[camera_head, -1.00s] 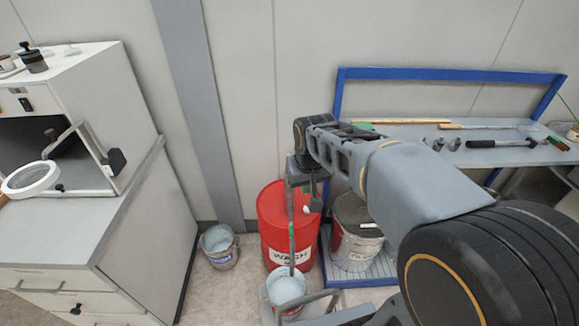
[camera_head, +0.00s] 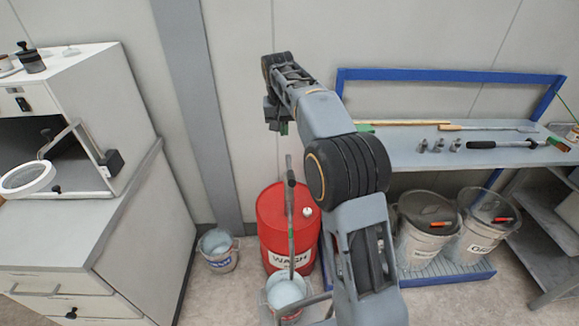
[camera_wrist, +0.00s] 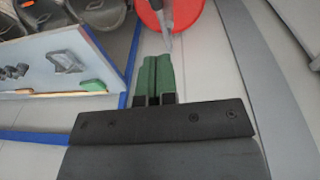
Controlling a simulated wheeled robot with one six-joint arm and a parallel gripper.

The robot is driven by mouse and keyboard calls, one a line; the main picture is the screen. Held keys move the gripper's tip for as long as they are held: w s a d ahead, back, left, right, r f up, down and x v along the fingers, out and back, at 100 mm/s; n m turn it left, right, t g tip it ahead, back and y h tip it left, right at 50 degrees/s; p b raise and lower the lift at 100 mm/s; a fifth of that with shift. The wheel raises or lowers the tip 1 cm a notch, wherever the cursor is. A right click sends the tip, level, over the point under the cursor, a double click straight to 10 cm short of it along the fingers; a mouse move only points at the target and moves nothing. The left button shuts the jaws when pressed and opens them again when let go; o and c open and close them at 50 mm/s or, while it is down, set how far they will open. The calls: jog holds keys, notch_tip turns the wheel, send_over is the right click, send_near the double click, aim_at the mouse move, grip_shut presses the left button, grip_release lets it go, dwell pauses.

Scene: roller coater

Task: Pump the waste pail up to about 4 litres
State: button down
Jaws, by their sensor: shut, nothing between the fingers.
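A red drum (camera_head: 270,222) labelled WASH stands on the floor near the wall. A thin grey upright rod with a darker grip, the pump (camera_head: 291,215), shows in front of it. A pail (camera_head: 285,294) with a pale bluish inside sits at the rod's lower end; its level cannot be read. My gripper (camera_head: 283,127) is above the pump's top end, apart from it. In the wrist view the green fingers (camera_wrist: 155,76) are together and empty, pointing towards the pump (camera_wrist: 163,28) and the red drum (camera_wrist: 181,12).
Another pail (camera_head: 218,250) stands on the floor to the left, beside a white cabinet (camera_head: 90,200). A blue-framed bench (camera_head: 410,150) at right holds tools. Lidded buckets (camera_head: 425,240) stand on its lower shelf. Grey wall lies behind the drum.

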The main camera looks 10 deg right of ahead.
jog(key=shift+s+f, duration=0.1)
dwell(0.3)
jog(key=p, duration=0.1)
send_over(290, 174)
jog(key=f, duration=1.1)
jog(key=shift+w+a+f, duration=0.25)
jog(key=shift+w+f, duration=0.1)
jog(key=shift+w, duration=0.05)
jog(key=shift+s+d+f, duration=0.1)
jog(key=shift+s+f, duration=0.15)
jog(key=shift+f, duration=0.2)
jog(key=shift+s+f, duration=0.2)
jog(key=shift+f, duration=0.25)
jog(key=shift+f, duration=0.1)
